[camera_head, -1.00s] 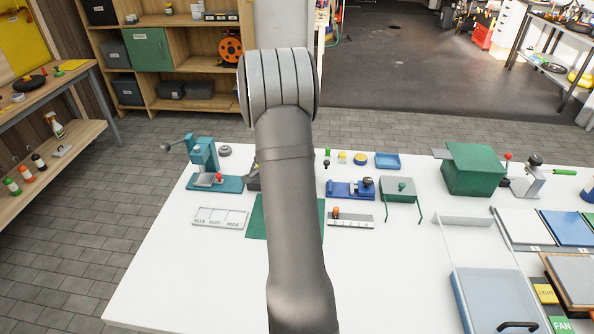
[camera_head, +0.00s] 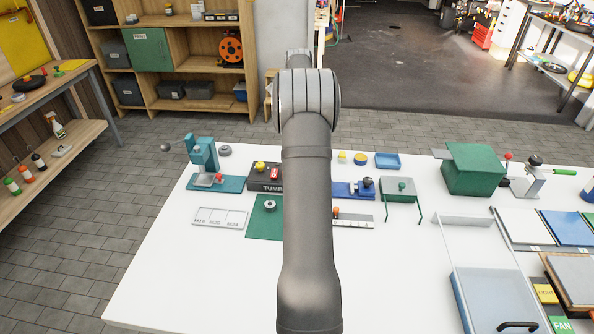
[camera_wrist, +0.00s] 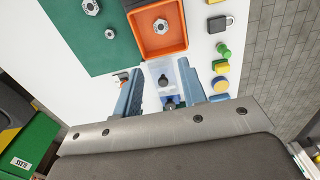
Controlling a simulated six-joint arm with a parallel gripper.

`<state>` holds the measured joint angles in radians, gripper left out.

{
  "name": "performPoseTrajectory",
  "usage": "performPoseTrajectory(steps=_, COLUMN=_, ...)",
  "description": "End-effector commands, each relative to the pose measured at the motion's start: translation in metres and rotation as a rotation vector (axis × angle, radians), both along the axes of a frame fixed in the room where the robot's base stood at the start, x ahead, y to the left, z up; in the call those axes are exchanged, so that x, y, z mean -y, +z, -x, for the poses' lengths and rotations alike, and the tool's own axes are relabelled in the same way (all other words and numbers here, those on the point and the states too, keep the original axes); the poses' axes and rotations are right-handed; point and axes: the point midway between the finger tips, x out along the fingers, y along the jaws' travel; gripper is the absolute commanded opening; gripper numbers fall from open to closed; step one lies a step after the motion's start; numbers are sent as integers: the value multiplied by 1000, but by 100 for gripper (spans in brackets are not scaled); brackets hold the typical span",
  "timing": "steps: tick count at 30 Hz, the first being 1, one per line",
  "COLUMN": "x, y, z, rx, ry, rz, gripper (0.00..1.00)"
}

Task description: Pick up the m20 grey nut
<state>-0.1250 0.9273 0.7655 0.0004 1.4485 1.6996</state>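In the wrist view, a larger grey nut (camera_wrist: 91,6) and a smaller grey nut (camera_wrist: 109,33) lie on the green mat (camera_wrist: 75,50). Another small grey round piece (camera_wrist: 160,26) sits in an orange tray (camera_wrist: 182,46). I cannot read which nut is the M20. In the head view, one grey nut (camera_head: 270,205) shows on the green mat (camera_head: 262,230); my arm covers the mat's right part. My gripper (camera_wrist: 161,68) has its blue fingers apart, with no nut between them. It is hidden in the head view.
A white tray marked M16, M20 and M24 (camera_head: 219,227) lies left of the mat. A dark box lettered "TUMB" (camera_head: 264,185) and a teal press (camera_head: 205,160) stand behind. In the wrist view, a padlock (camera_wrist: 220,24) and coloured buttons lie right of the orange tray.

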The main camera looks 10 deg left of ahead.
Motion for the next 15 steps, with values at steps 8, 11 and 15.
performPoseTrajectory(steps=8, x=-1, y=-59, z=1, rx=-5, ry=2, rz=1, gripper=38)
performPoseTrajectory(steps=11, x=-1, y=-80, z=1, rx=-4, ry=3, rz=1, gripper=38)
performPoseTrajectory(steps=15, x=-1, y=-104, z=1, rx=-4, ry=3, rz=1, gripper=38)
